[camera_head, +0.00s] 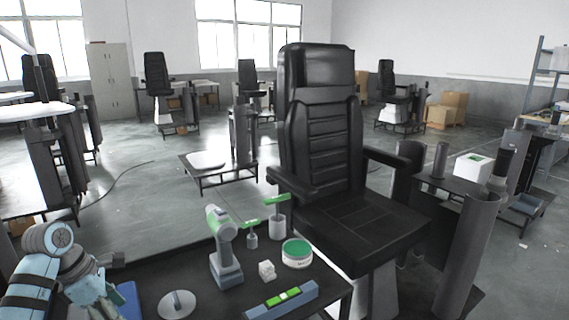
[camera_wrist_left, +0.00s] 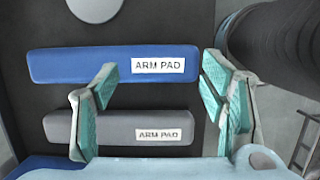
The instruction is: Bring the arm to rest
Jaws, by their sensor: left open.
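My left gripper (camera_head: 98,292) is at the lower left of the head view, over the left end of the black table. In the left wrist view its two teal-padded fingers (camera_wrist_left: 158,80) are spread wide, with nothing held between them. Below them lie a blue arm pad (camera_wrist_left: 85,65) and a grey arm pad (camera_wrist_left: 115,128), each with a white "ARM PAD" label. Part of a blue pad (camera_head: 131,298) shows beside the gripper in the head view. My right gripper is in neither view.
On the black table (camera_head: 190,262) stand a green-and-grey drill (camera_head: 223,250), a green-topped round tub (camera_head: 297,253), a small white block (camera_head: 266,270), a grey disc (camera_head: 178,304) and a grey bar with green (camera_head: 283,298). A black seat (camera_head: 360,222) stands just behind, right.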

